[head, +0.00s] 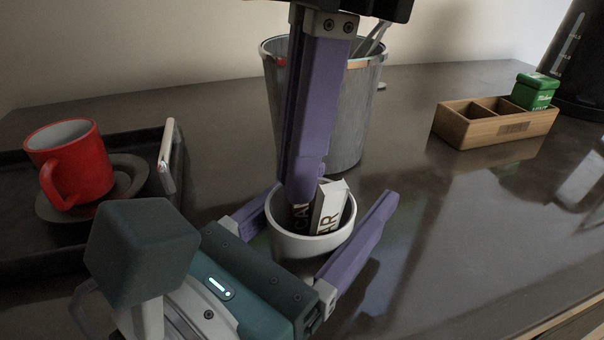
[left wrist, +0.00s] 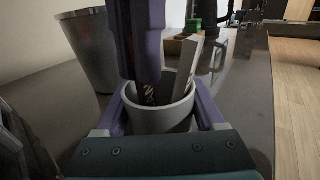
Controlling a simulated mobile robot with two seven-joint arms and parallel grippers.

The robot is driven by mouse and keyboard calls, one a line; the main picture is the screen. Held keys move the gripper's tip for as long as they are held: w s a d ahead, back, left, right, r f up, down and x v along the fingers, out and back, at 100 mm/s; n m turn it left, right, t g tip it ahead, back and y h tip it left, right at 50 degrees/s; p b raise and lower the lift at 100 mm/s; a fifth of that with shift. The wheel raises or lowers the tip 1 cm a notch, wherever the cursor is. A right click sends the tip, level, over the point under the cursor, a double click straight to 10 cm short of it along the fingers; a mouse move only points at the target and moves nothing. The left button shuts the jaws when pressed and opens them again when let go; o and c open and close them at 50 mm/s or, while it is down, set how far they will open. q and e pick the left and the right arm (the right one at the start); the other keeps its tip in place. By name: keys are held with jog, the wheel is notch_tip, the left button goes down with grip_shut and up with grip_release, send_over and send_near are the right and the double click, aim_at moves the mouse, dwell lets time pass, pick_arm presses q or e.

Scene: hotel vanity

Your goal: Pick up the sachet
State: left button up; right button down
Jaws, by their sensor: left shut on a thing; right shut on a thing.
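A small white cup (head: 308,246) stands on the dark counter and holds sachets. My left gripper (head: 325,206) has its fingers around it on both sides; the cup also shows in the left wrist view (left wrist: 160,120). My right gripper (head: 305,192) reaches straight down into the cup, shut on a dark brown sachet (head: 299,217) with white letters. That sachet shows below its fingertips in the left wrist view (left wrist: 148,95); its lower part is hidden in the cup. A white sachet (head: 328,208) with dark letters stands beside it, leaning on the rim.
A grey bucket (head: 345,120) stands just behind the cup. A black tray (head: 120,215) with a red mug (head: 75,160) on a dark saucer lies at the left. A wooden divided box (head: 500,130) with a green packet (head: 535,90) stands at the back right. The right counter is clear.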

dwell(0.3)
notch_tip(320, 180, up, 10)
jog(key=shift+r, duration=0.1)
pick_arm(q)
jog(key=o, duration=1.4)
